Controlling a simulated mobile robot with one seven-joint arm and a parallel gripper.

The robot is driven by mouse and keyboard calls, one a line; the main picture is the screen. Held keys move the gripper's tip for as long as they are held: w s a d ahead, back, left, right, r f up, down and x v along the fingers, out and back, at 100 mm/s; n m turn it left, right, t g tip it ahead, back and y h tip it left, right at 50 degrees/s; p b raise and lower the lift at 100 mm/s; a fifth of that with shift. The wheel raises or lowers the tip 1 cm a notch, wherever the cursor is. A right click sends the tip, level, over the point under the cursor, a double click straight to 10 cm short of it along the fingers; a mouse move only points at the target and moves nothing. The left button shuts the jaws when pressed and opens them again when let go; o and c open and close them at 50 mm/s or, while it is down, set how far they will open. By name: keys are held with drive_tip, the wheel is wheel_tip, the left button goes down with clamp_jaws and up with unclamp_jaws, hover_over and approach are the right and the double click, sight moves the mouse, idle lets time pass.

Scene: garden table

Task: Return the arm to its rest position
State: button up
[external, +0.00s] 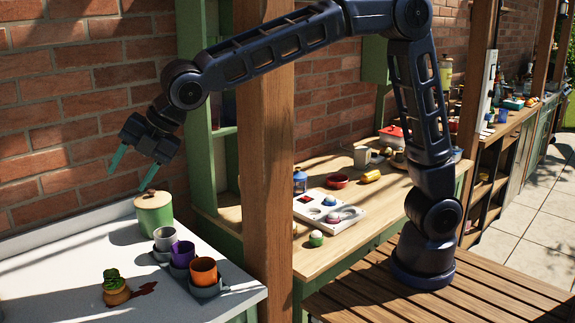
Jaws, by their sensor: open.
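My gripper (133,168) hangs at the left of the external view, its two teal fingers spread apart with nothing between them. It is above the back of the white tabletop (50,276), up and to the left of a green pot with a tan lid (153,215). My arm reaches left from its base on the slatted wooden surface (400,295), passing in front of a wooden post (266,130).
A grey cup (165,238), a purple cup (182,254) and an orange cup (203,271) stand in a row on dark holders. A small potted plant (115,288) stands nearby. A wooden counter (330,258) holds several small items. A brick wall (60,110) is behind.

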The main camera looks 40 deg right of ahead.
drive_tip(key=s+d+f+m+g+h, duration=0.2)
drive_tip(key=s+d+f+m+g, duration=0.3)
drive_tip(key=s+d, duration=0.6)
drive_tip(key=s+d+f+m+g+h, duration=0.1)
drive_tip(key=s+d+f+m+h, duration=0.15)
drive_tip(key=s+d+m, duration=0.8)
drive_tip(key=w+d+f+m+g+h, duration=0.1)
drive_tip(key=d+f, duration=0.2)
drive_tip(key=d, duration=0.5)
drive_tip(key=w+d+f+m+g+h, duration=0.1)
drive_tip(key=d+f, duration=0.3)
drive_tip(key=d, duration=0.4)
drive_tip(key=w+d+r+m+t+y, duration=0.1)
drive_tip(key=w+d+r+m+t, duration=0.15)
drive_tip(key=w+d, duration=0.35)
drive_tip(key=w+d+r+m+t+y, duration=0.1)
drive_tip(key=w+d+r+m+t, duration=0.2)
drive_tip(key=d, duration=0.6)
drive_tip(key=d+r+m+t, duration=0.1)
drive_tip(key=d+r+m, duration=0.1)
drive_tip(key=d, duration=0.6)
drive_tip(key=w+d+r+m+t+h, duration=0.1)
drive_tip(key=d+r+m+t, duration=0.1)
drive_tip(key=d, duration=0.6)
drive_tip(key=shift+m, duration=0.8)
